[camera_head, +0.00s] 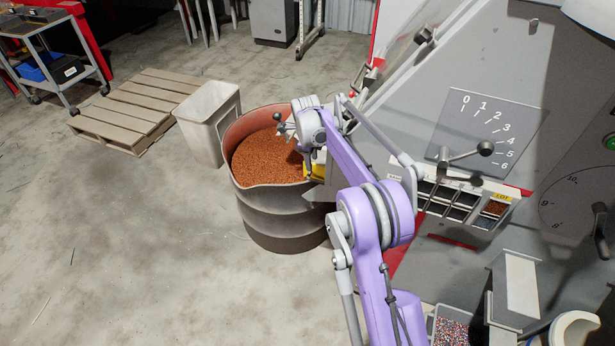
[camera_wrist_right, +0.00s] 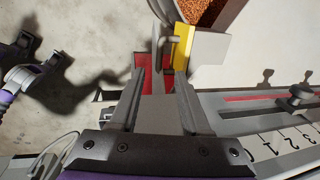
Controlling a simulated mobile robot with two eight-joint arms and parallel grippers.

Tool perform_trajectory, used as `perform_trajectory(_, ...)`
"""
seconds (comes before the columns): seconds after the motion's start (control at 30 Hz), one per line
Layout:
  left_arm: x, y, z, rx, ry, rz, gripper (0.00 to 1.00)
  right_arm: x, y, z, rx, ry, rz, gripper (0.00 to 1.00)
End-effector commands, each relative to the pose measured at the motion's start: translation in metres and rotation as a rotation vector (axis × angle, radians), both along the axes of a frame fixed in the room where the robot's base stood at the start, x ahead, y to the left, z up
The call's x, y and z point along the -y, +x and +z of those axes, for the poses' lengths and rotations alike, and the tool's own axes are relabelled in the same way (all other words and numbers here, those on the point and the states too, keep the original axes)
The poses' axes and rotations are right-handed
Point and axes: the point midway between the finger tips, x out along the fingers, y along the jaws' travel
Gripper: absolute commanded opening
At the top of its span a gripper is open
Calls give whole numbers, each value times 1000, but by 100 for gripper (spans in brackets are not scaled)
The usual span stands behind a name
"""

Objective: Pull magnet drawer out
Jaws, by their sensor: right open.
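A yellow block-like front, likely the magnet drawer (camera_wrist_right: 184,46), shows just past my right fingertips in the right wrist view. A grey bar handle (camera_wrist_right: 171,41) stands out on its left side. In the head view the yellow front (camera_head: 316,167) is partly covered by my purple right arm, beside the drum's rim. My right gripper (camera_wrist_right: 164,72) is open, its fingers pointing toward the handle. I cannot tell whether the handle lies between the fingertips. In the head view the right gripper (camera_head: 307,152) is small and partly hidden.
A metal drum (camera_head: 283,222) filled with copper-coloured granules stands below and left of the yellow front. A white bin (camera_head: 207,122) and a wooden pallet (camera_head: 128,115) stand farther left. The grey machine (camera_head: 470,60) with a sorting tray (camera_head: 455,205) fills the right.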

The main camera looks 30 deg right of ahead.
Motion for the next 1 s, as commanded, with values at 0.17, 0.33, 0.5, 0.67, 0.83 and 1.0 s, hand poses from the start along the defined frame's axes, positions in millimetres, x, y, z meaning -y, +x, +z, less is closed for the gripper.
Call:
perform_trajectory(0.17, 0, 0, -1, 0, 0, 0, 0, 4, 3, -25, 0, 0, 0, 47)
perform_trajectory(0.33, 0, 0, -1, 0, 0, 0, 0, 9, 7, -58, 0, 0, 0, 47)
perform_trajectory(0.5, 0, 0, -1, 0, 0, 0, 0, 13, 11, -84, 0, 0, 1, 47)
perform_trajectory(0.67, 0, 0, 0, 0, 0, 0, 0, 15, 12, -98, 0, 0, 1, 47)
perform_trajectory(0.83, 0, 0, 0, 0, 0, 0, 0, 15, 13, -102, 0, 0, 2, 47)
perform_trajectory(1.0, 0, 0, 0, 0, 0, 0, 0, 15, 13, -102, 0, 0, 2, 47)
